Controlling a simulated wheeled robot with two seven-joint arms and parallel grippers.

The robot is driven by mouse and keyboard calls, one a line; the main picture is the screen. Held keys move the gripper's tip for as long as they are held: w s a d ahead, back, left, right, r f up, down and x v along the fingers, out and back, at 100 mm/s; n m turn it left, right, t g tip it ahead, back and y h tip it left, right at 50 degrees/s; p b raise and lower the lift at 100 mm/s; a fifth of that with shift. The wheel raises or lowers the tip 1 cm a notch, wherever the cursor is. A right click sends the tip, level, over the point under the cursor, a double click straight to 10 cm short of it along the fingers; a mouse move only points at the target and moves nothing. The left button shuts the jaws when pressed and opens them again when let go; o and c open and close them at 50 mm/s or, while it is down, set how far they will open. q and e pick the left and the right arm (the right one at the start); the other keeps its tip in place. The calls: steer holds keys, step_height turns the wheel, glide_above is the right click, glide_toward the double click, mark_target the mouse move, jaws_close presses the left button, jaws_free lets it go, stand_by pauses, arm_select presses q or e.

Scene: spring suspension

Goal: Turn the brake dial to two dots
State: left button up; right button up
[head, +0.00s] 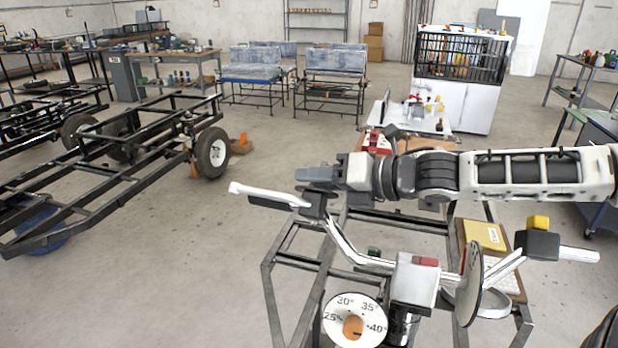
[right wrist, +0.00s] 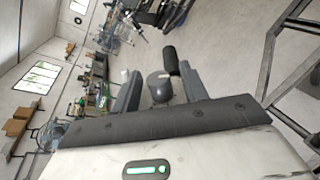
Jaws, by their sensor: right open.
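A white dial (head: 354,322) with an orange knob stands at the bottom of the head view, at the front of the handlebar frame. Its readable marks are numbers from 25 to 40, and I see no dots on it. A second disc (head: 468,284) right of the white box is seen nearly edge-on, so its face cannot be read. My right gripper (head: 317,174) is above and behind the handlebar, pointing left, away from both dials. In the right wrist view its two fingers (right wrist: 158,92) are apart, with a grey rounded part and a black grip showing between them. My left gripper is not in view.
The handlebar (head: 345,240) has a pale lever at left and a black box with a yellow button (head: 539,223) at right. A dark metal frame (head: 285,290) carries it. A wheeled chassis (head: 110,150) stands at left. Open floor (head: 170,270) lies between them.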

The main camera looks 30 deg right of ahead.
steer(key=shift+c, duration=0.3)
jaws_close()
steer(key=m+h+b, duration=0.1)
steer(key=h, duration=0.2)
steer(key=shift+a+g, duration=0.1)
steer(key=shift+g, duration=0.2)
steer(key=shift+m+g+h, duration=0.3)
steer(key=shift+m+h, duration=0.4)
steer(key=shift+h, duration=0.3)
steer(key=h, duration=0.1)
steer(key=m+g+h, duration=0.1)
steer(key=shift+r+h+p, duration=0.2)
steer(key=shift+h+p, duration=0.1)
steer(key=shift+h, duration=0.1)
steer(key=m+g+h, duration=0.2)
steer(key=g+h, duration=0.1)
steer(key=shift+f+m+h, duration=0.2)
steer(key=shift+m+h, duration=0.1)
